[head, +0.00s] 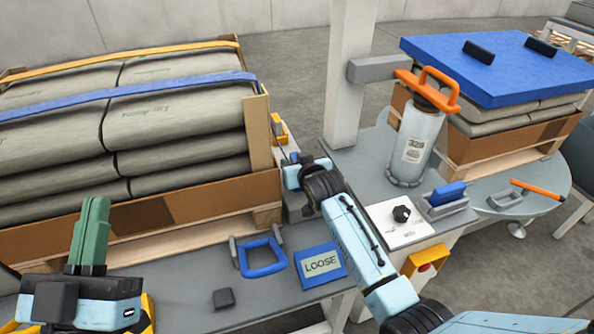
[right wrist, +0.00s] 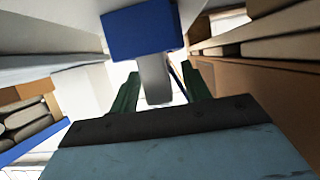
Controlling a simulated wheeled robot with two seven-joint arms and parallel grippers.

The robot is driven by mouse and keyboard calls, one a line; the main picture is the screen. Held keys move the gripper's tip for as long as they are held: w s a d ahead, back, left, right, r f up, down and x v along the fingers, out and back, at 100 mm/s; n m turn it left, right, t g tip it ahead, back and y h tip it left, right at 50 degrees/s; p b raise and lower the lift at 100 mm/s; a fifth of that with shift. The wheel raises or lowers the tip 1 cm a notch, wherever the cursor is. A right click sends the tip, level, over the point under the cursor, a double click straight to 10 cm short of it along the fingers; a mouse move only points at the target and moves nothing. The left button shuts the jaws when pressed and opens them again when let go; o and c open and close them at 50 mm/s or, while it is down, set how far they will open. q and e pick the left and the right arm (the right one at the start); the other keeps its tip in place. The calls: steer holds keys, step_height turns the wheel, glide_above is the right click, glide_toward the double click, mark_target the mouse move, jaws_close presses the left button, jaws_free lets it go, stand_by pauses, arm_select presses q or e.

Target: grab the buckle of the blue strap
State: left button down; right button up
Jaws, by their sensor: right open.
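The blue strap (head: 130,95) runs across the top of the sacks on the left pallet and over its right edge. In the right wrist view, a blue block with a grey tongue, which looks like its buckle (right wrist: 142,32), is straight ahead. My right gripper (right wrist: 163,75) is open, with its green fingers on either side of the grey tongue; I cannot tell whether they touch it. In the head view, the right gripper's body hides this buckle. My left gripper (head: 92,230) is at the lower left, seen edge-on, so its opening is unclear.
An orange strap (head: 120,60) with an orange buckle (head: 280,130) is close behind my right gripper. A blue handle (head: 262,257) and a LOOSE sign (head: 320,265) are on the grey bench. The pallet side is close on the right in the wrist view.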

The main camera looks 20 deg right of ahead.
jaws_close()
stand_by(0.3)
steer(key=shift+r, duration=0.2)
